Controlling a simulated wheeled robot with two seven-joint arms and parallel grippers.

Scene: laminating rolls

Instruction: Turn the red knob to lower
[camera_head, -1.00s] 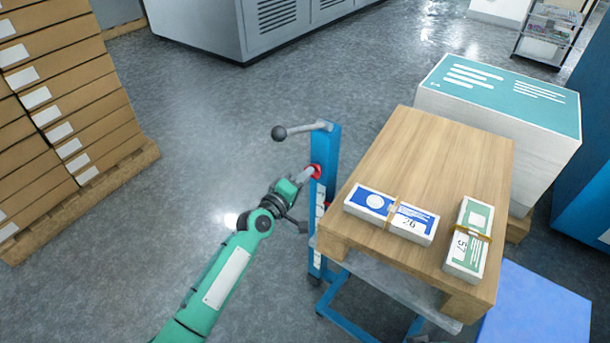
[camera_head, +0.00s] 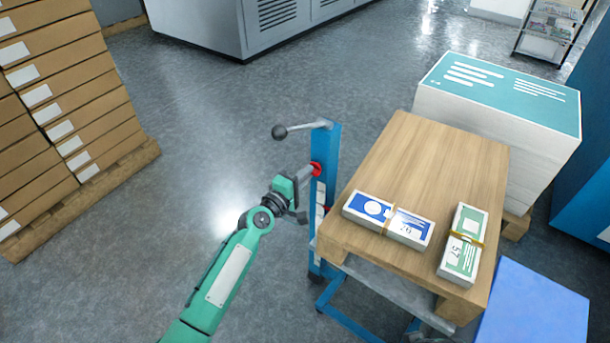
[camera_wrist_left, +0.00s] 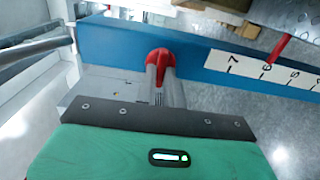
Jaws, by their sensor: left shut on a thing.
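The red knob (camera_head: 317,169) sits on the blue post (camera_head: 325,150) of the lift stand. My left gripper (camera_head: 306,174) is shut on it from the left, and the wrist view shows its two fingers (camera_wrist_left: 160,80) closed around the knob (camera_wrist_left: 158,56). Beside the knob, the post carries a white number scale (camera_wrist_left: 262,72) with a red pointer (camera_wrist_left: 279,48) over it; the exact reading is unclear. The stand's wooden top (camera_head: 420,165) holds a blue-and-white bundle (camera_head: 365,205) and a green-and-white bundle (camera_head: 460,260). My right gripper does not show.
A lever with a black ball (camera_head: 279,132) sticks out left from the post top. A large white stack with a teal top (camera_head: 500,90) stands behind the wooden top. Boxes on a pallet (camera_head: 70,110) stand at left. The floor between (camera_head: 190,130) is clear.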

